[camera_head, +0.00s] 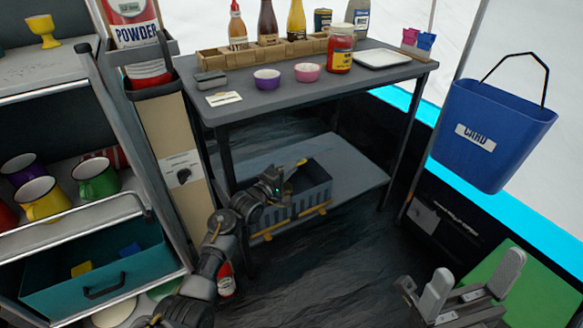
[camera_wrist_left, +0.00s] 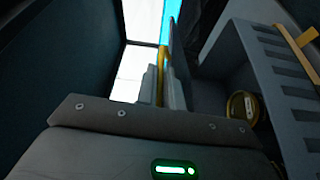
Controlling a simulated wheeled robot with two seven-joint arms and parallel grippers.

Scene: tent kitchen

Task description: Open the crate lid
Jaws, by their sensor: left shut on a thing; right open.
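The blue-grey crate (camera_head: 310,193) sits on the table's lower shelf, with a yellow strip along its lower front. My left gripper (camera_head: 287,177) is at the crate's upper left, shut on the lid's yellow handle (camera_head: 297,165). In the left wrist view the fingers (camera_wrist_left: 160,88) close around the yellow handle (camera_wrist_left: 163,55) beside a dark upright panel, which looks like the raised lid (camera_wrist_left: 178,62). The crate wall (camera_wrist_left: 265,75) is at right, and a round yellow-rimmed item (camera_wrist_left: 241,106) shows inside. My right gripper (camera_head: 472,287) is open and empty at bottom right.
The tabletop (camera_head: 240,112) above the crate holds bottles, two bowls (camera_head: 267,79) and a red jar (camera_head: 339,54). A table leg (camera_head: 228,160) and a tan panel (camera_head: 170,140) stand left of the crate. A blue bin (camera_head: 490,130) hangs at right.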

